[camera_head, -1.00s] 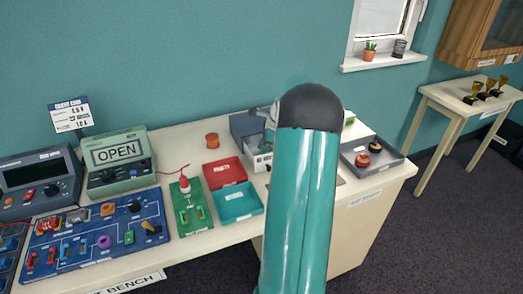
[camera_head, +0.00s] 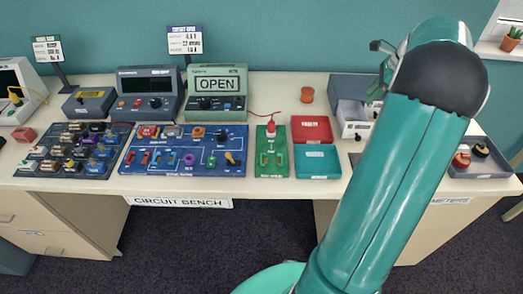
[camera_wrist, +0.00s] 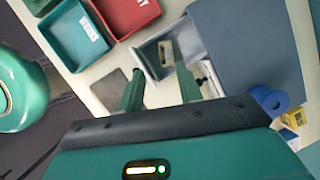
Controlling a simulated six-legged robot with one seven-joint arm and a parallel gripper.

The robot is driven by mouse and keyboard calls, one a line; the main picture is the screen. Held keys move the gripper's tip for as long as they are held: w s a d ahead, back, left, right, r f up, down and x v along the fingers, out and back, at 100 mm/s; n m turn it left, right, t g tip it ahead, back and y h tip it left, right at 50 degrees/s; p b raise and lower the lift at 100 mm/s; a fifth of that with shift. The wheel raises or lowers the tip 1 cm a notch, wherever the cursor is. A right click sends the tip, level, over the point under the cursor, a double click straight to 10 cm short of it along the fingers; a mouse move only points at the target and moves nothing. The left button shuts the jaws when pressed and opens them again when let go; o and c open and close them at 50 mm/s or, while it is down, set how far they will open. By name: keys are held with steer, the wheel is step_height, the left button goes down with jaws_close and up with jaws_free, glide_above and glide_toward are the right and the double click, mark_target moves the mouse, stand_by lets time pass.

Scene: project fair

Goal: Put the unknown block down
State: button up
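My gripper (camera_wrist: 160,72) is open in the wrist view, its two green fingers apart with nothing held between them. It is above a pulled-out pale drawer (camera_wrist: 151,62) of a grey-blue cabinet (camera_wrist: 240,45). A small tan and dark piece (camera_wrist: 166,53) lies in the drawer; I cannot tell if it is the unknown block. In the head view my arm hides part of the drawer (camera_head: 352,113) and most of my gripper. A green test stand (camera_head: 271,150) with a red lamp, a red tray (camera_head: 311,130) and a teal tray (camera_head: 316,162) stand left of the drawer.
A blue circuit board (camera_head: 184,151) and a dark tray of several component blocks (camera_head: 73,150) lie further left on the bench. Meters (camera_head: 150,92) stand behind them. An orange spool (camera_head: 306,95) stands at the back. A grey tray (camera_head: 487,169) with round parts is at the right.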

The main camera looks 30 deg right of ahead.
steer(key=w+a+r+n+h, duration=0.1)
steer(key=a+r+n, duration=0.25)
steer(key=a, duration=0.65)
steer(key=w+a+r+n, duration=0.15)
steer(key=a+n, duration=0.35)
steer(key=a, duration=0.5)
steer(key=w+a+r+n+h, duration=0.1)
steer(key=a+r+n, duration=0.35)
steer(key=a, duration=0.55)
steer(key=s+a+f+n+t, duration=0.1)
steer(key=s+a+f+n, duration=0.1)
steer(key=s+a+n, duration=0.4)
steer(key=s+a+f+n, duration=0.2)
steer(key=s+a+n, duration=0.5)
steer(key=a, duration=0.5)
steer(key=shift+s+a+f+n+t, duration=0.2)
steer(key=shift+a+f+n+t, duration=0.15)
steer(key=shift+n, duration=0.45)
steer(key=shift+r, duration=0.1)
jaws_close()
steer(key=shift+d, duration=0.1)
